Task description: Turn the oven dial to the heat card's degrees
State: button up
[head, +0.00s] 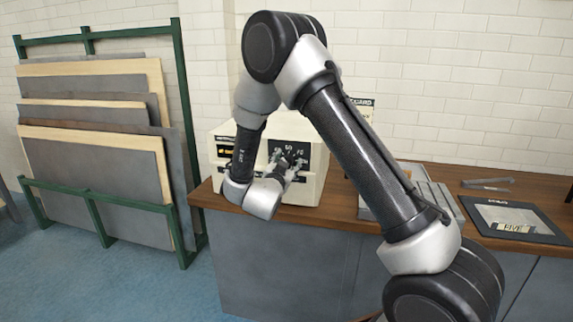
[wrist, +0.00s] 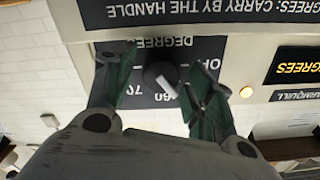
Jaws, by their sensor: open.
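The cream oven (head: 310,188) stands on the bench, with a black dial panel (head: 275,147) on its front. The wrist view shows the panel upside down, with a round dark dial (wrist: 157,73) and a pale pointer. The pointer aims to the lower right, between the OFF mark and the 60; 70 is also legible. My gripper (wrist: 160,76) is open, with one finger on each side of the dial; I cannot tell whether they touch it. My gripper also shows against the panel in the head view (head: 289,166). A card (head: 364,103) behind the oven is mostly hidden by my arm; its degrees are unreadable.
Grey trays (head: 432,188) and a dark framed mat (head: 512,219) lie on the bench to the right. A green rack (head: 185,120) of boards stands left.

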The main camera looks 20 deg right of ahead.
jog(key=v, duration=1.2)
jog(key=w+d+n, duration=0.6)
jog(key=w+n, duration=0.1)
jog(key=w, duration=0.3)
jog(key=c, duration=1)
